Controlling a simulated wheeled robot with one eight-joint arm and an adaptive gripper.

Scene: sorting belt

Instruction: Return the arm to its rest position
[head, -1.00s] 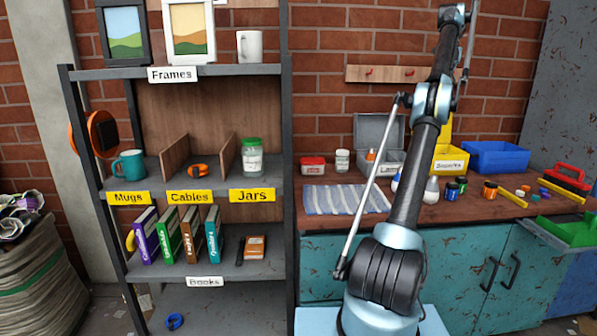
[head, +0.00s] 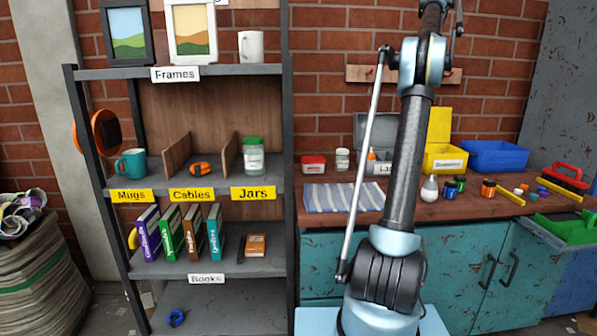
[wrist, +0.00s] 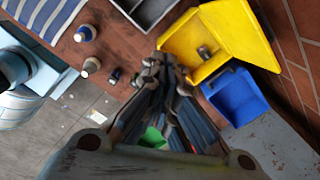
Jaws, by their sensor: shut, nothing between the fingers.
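My gripper (wrist: 162,68) shows in the wrist view with its fingers together and nothing between them. It hangs in the air above the workbench, pointing toward the yellow bin (wrist: 205,42) and the blue bin (wrist: 236,96). In the head view my arm rises in front of the workbench, and its upper end leaves the top of the picture, so the gripper is hidden there.
A shelf rack (head: 215,75) with frames, mugs, a jar and books stands left of my arm. The workbench (head: 430,208) holds a striped cloth (head: 330,197), a bulb (head: 429,188), small jars and a blue bin (head: 497,156). A sack (head: 40,262) stands far left.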

